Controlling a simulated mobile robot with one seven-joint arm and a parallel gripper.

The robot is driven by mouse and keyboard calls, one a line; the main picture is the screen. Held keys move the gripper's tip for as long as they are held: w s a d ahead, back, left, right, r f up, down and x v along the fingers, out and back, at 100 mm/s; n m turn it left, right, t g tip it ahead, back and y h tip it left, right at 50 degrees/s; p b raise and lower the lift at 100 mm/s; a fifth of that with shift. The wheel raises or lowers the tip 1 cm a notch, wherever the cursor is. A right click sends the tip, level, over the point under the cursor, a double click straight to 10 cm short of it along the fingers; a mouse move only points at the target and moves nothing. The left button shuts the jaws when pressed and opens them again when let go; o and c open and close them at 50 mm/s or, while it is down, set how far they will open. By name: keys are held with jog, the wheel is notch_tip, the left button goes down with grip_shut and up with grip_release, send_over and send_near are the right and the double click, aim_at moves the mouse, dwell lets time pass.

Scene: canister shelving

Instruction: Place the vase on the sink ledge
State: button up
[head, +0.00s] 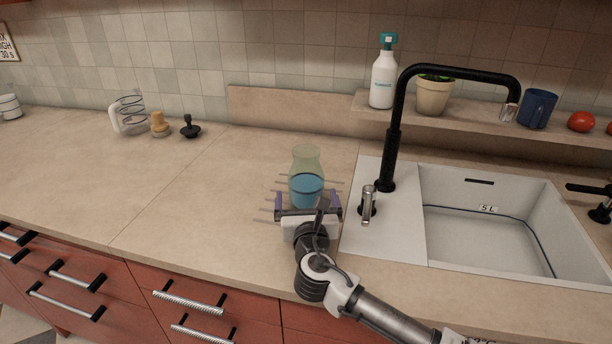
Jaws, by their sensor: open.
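The vase (307,163) is a greenish see-through vessel with blue in its lower part. It stands upright on the counter, left of the sink. My gripper (307,197) is open at the vase's near side, its two fingers to the left and right of the vase's lower part. I cannot tell whether the fingers touch it. The sink ledge (464,118) is a raised shelf along the wall behind the sink. It holds a white bottle with a teal cap (384,75), a potted plant (432,95), a blue mug (538,108) and a tomato (581,121).
A black faucet (393,140) rises between the vase and the white sink (440,250), its spout reaching in front of the ledge. A small metal handle (368,204) stands right of my gripper. A black tamper-like object (190,127) is at the back left. The left counter is mostly clear.

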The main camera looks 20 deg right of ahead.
jog(key=shift+f+p+x, duration=0.15)
jog(key=shift+p+x, duration=0.3)
jog(key=shift+x, duration=0.7)
jog(key=shift+f+p+x, duration=0.15)
jog(key=shift+p+x, duration=0.35)
jog(key=shift+x, duration=0.65)
jog(key=shift+f+p+x, duration=0.2)
jog(key=shift+p+x, duration=0.25)
jog(key=shift+x, duration=0.75)
jog(key=shift+d, duration=0.2)
jog(key=shift+c, duration=0.3)
jog(key=shift+r, duration=0.15)
jog(key=c, duration=1.5)
